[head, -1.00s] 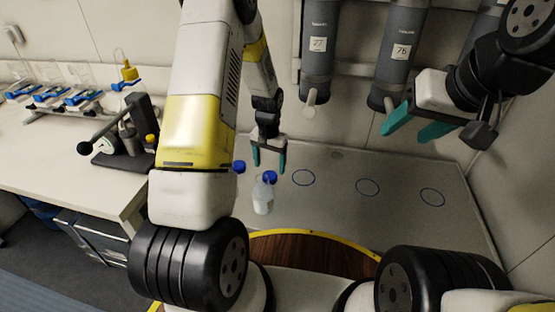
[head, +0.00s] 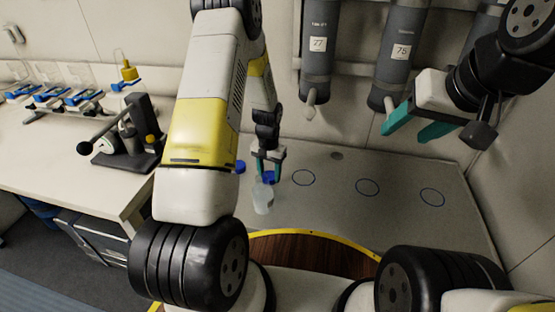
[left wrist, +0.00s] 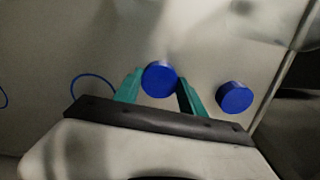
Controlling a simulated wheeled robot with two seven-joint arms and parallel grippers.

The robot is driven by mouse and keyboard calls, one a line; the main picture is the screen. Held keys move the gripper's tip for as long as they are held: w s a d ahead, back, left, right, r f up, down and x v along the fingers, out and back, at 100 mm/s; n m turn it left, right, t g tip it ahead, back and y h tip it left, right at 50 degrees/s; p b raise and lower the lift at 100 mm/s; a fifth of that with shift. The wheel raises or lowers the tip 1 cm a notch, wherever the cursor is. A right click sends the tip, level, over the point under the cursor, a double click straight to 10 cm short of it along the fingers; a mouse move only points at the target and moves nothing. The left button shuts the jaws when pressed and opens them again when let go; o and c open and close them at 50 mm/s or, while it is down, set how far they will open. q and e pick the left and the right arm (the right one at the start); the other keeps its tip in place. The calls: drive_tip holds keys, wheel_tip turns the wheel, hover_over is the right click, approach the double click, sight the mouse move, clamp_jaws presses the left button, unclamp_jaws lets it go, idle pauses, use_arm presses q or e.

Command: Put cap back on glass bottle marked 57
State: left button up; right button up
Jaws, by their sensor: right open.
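A translucent bottle (head: 263,198) stands upright on the grey bench, its number not legible. A blue cap (head: 268,179) lies just behind it; in the left wrist view this cap (left wrist: 159,79) shows between the teal fingertips. A second blue cap (head: 239,167) lies further left, also seen in the left wrist view (left wrist: 235,97). My left gripper (head: 270,173) points down with its fingers apart, one on each side of the nearer cap. Whether they touch it is unclear. My right gripper (head: 409,124) is open and empty at the upper right, well away from the bottle.
Blue rings mark the bench (head: 335,208) to the right, which is clear. Grey cylinders labelled 27 (head: 318,60) and 75 or 78 (head: 401,60) hang on the back wall. A side table (head: 60,150) with lab equipment stands at the left.

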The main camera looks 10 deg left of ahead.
use_arm(q)
drive_tip(key=shift+c, duration=0.8)
wheel_tip(320, 180, up, 10)
drive_tip(key=s+n, duration=0.1)
drive_tip(key=s+r, duration=0.1)
drive_tip(key=s, duration=0.1)
drive_tip(key=s+d+n, duration=0.1)
drive_tip(key=s, duration=0.1)
drive_tip(key=shift+r+n, duration=0.25)
drive_tip(key=shift+n, duration=0.05)
